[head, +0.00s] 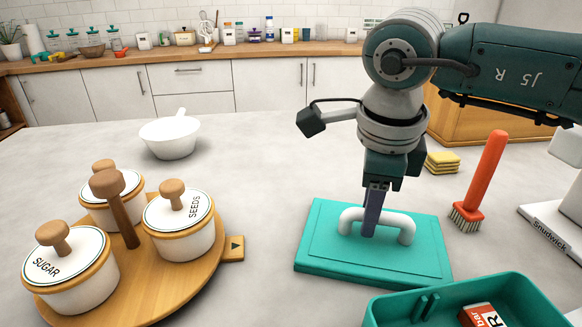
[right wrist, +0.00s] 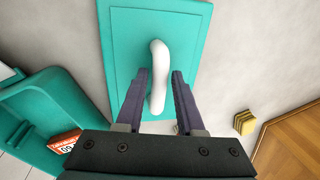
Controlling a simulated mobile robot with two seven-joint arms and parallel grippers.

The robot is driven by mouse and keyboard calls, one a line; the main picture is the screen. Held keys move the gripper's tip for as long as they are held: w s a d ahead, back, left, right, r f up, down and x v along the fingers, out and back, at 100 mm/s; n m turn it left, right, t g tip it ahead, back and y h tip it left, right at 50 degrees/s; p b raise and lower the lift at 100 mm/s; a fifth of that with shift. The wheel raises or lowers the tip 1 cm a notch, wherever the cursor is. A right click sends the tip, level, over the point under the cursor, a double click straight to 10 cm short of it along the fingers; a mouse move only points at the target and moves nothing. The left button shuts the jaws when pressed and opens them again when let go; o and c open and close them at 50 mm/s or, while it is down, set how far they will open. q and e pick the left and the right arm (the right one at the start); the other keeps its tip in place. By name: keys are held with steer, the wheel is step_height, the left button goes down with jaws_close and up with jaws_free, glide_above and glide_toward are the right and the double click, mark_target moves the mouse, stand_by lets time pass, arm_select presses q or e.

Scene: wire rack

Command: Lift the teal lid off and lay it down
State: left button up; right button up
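The teal lid (head: 330,240) lies flat on the grey counter, just behind the open teal box (head: 540,306) and apart from its inside. The lid has a white arched handle (head: 406,230), which also shows in the right wrist view (right wrist: 158,62). My right gripper (head: 371,224) points down over the lid. In the right wrist view its fingers (right wrist: 160,78) stand open on either side of the handle, with a gap on both sides. My left gripper is not in view.
A red-and-white packet (head: 482,316) lies in the box. An orange-handled brush (head: 483,180) and yellow sponges (head: 442,162) are to the right. A wooden turntable (head: 190,284) with lidded jars stands at left. A white bowl (head: 170,138) is behind it. The middle counter is clear.

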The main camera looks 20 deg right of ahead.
steer(key=shift+o, duration=1.4)
